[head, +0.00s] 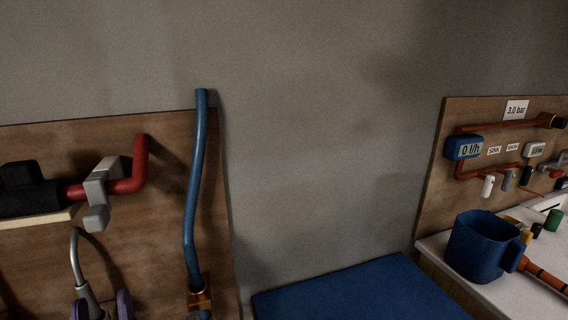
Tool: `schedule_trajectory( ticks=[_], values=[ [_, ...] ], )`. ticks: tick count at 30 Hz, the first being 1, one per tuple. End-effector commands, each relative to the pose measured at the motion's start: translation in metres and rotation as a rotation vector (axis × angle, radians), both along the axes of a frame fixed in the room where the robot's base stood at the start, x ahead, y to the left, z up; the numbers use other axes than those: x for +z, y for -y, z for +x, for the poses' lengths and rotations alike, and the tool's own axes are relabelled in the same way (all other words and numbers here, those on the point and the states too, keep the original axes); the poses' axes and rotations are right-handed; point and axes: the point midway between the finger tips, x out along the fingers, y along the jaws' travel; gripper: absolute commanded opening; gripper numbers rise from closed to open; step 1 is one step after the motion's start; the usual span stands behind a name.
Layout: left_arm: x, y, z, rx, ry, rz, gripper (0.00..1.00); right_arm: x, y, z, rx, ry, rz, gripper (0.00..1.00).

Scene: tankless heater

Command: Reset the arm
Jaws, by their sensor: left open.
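My left gripper (99,190) is in the left part of the head view, in front of the wooden panel at the left (150,260). Its grey jaws look apart, one block above and one below a red pipe (127,186). I cannot tell whether they touch the pipe. The pipe bends upward at its right end. A dark body lies to the left of the jaws. No held object can be made out. My right gripper is not in view.
A blue tube (193,190) stands upright on the left panel. A blue surface (350,292) lies at the bottom middle. At the right, a blue mug (476,248) stands on a white counter (437,246), below a panel with pipes (437,190). The wall between is clear.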

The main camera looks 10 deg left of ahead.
Motion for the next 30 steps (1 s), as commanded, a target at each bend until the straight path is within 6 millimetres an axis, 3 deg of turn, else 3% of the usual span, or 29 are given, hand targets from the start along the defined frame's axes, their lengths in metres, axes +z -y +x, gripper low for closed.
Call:
schedule_trajectory(
  ticks=[6, 8, 11, 17, 22, 27, 30],
  values=[
    [-0.051, -0.028, 0.028, 0.025, -0.336, -0.262, 0.57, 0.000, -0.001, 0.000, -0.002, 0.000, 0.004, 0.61],
    [-0.066, -0.029, 0.033, 0.007, -0.436, -0.337, 0.57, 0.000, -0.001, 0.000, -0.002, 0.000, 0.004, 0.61],
    [-0.091, -0.019, 0.039, -0.048, -0.606, -0.443, 0.57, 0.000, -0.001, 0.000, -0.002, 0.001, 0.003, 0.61],
    [-0.132, 0.022, 0.036, -0.198, -0.955, -0.541, 0.57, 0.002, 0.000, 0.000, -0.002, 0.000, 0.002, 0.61],
    [-0.182, 0.065, 0.001, -0.312, -1.300, -0.529, 0.57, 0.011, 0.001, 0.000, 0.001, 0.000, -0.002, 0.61],
    [-0.233, 0.100, -0.058, -0.389, -1.599, -0.458, 0.57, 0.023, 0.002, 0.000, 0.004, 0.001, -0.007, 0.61],
    [-0.255, 0.111, -0.090, -0.411, -1.698, -0.409, 0.57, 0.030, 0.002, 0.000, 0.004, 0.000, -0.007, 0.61]
  ],
)
